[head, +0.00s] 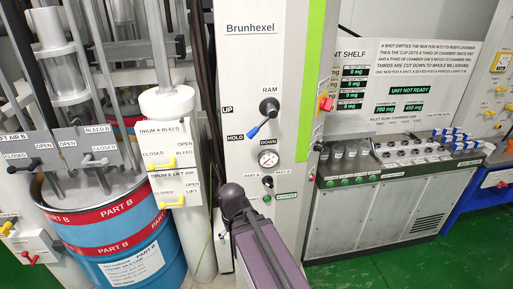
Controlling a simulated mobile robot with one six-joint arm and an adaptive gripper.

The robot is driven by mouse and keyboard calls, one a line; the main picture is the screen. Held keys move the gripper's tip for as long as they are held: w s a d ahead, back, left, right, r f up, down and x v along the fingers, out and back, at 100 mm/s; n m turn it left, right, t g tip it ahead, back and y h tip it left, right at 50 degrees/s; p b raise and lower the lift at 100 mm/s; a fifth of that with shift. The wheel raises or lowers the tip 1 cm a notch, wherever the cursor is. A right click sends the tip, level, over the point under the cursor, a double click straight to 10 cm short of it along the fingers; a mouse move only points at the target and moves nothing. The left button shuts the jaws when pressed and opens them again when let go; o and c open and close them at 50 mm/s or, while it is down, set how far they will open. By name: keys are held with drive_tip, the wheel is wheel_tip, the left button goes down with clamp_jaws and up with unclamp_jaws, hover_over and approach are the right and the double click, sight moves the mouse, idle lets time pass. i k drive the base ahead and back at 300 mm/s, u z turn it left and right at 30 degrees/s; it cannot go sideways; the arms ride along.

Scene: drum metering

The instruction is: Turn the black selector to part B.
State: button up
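The black selector (268,181) is a small knob on the front of the tall pale Brunhexel panel, below the round gauge (268,158). A small label beside it on the left appears to read PART A. The knob is too small to tell clearly which way it points. My own dark arm rises from the bottom of the head view, just below and left of the selector, apart from it in the picture. My gripper's fingers cannot be made out; the arm hides what lies behind it.
Above the gauge is a RAM lever (268,108) with a blue handle. Below the selector is a small green indicator (286,196). At left stands a blue PART B drum (118,240) with yellow valve handles nearby. A grey cabinet (375,215) stands right; green floor is clear in front.

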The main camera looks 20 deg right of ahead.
sight(267, 181)
drive_tip(key=z, duration=0.15)
drive_tip(key=k, duration=0.85)
drive_tip(key=z, duration=0.3)
